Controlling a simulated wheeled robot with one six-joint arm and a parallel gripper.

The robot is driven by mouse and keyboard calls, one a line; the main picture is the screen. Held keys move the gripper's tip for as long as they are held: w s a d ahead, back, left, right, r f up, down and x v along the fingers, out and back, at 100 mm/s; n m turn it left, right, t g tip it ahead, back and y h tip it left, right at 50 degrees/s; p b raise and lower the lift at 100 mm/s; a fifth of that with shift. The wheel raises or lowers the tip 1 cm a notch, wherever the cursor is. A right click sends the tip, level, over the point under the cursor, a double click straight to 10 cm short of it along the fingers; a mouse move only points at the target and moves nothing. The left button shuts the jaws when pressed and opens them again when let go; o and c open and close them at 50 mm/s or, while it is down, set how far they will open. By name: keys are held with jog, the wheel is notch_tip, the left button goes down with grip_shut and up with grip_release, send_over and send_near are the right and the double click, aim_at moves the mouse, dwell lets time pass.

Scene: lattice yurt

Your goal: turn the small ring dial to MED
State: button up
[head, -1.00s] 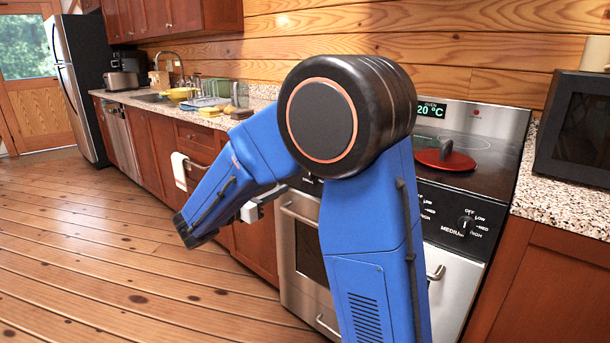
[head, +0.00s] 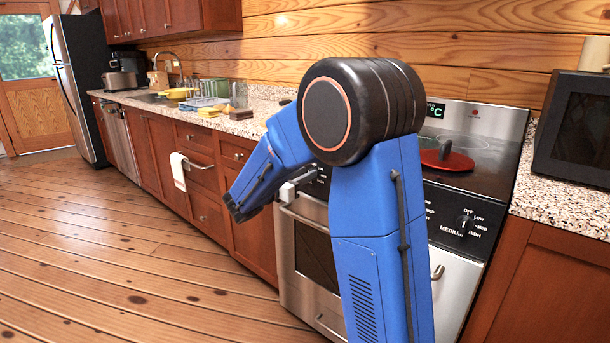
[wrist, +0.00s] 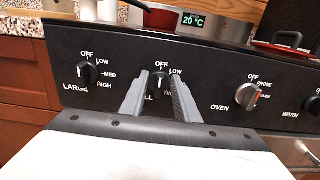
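The small ring dial (wrist: 158,79) is a black knob on the stove's dark control panel. Its label is mostly hidden by my gripper, with only "LL" showing. Its pointer appears to be up towards OFF; the MED mark is covered by a finger. My gripper (wrist: 159,82) is open in the wrist view, its two grey fingers in front of the panel on either side of the dial. I cannot tell whether they touch it. In the head view my arm hides this dial.
The LARGE dial (wrist: 87,74) is left of the small dial, the OVEN dial (wrist: 246,97) right of it. The medium dial (head: 465,224) shows at the panel's right end. A red pan or lid (head: 446,160) lies on the cooktop. A microwave (head: 588,128) stands on the right counter.

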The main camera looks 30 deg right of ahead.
jog(key=shift+w+d, duration=0.1)
jog(key=shift+d, duration=0.15)
grip_shut()
jog(key=shift+s+d+f+m, duration=0.1)
jog(key=shift+s+f+m, duration=0.15)
jog(key=shift+m, duration=2.7)
jog(key=shift+s+d+f+m, duration=0.1)
jog(key=shift+s+f+m, duration=0.2)
jog(key=shift+m, duration=2.7)
jog(key=shift+s+d+f+m, duration=0.1)
jog(key=shift+s+f+m, duration=0.15)
jog(key=shift+m, duration=2.7)
